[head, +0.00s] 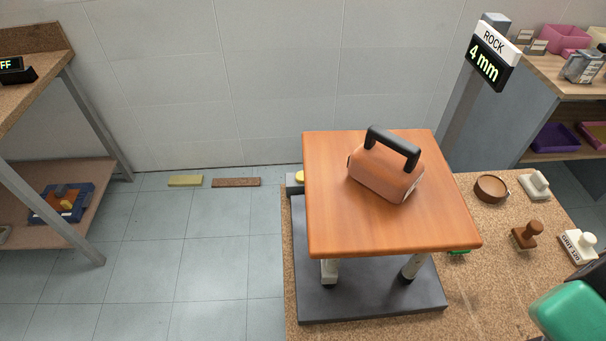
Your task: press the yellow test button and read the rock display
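The yellow test button (299,177) sits on a small grey box at the left edge of the dark test plate (330,305). The stool seat partly hides the box, and nothing is seen touching the button. The rock display (488,63) stands on a grey post at the upper right, under a white "ROCK" label, and reads "4 mm" in lit digits. A small stool with an orange-brown wooden seat (330,220) stands on the plate. A brown weight with a black handle (385,172) rests on the seat. My gripper's fingers are not in view.
A rounded green part (575,310) fills the lower right corner. The cork-topped bench (500,270) holds a round brown container (490,189), a brown knobbed block (527,235) and a white block labelled "GRIT 120" (578,246). Shelves stand at both sides. Floor at left is mostly clear.

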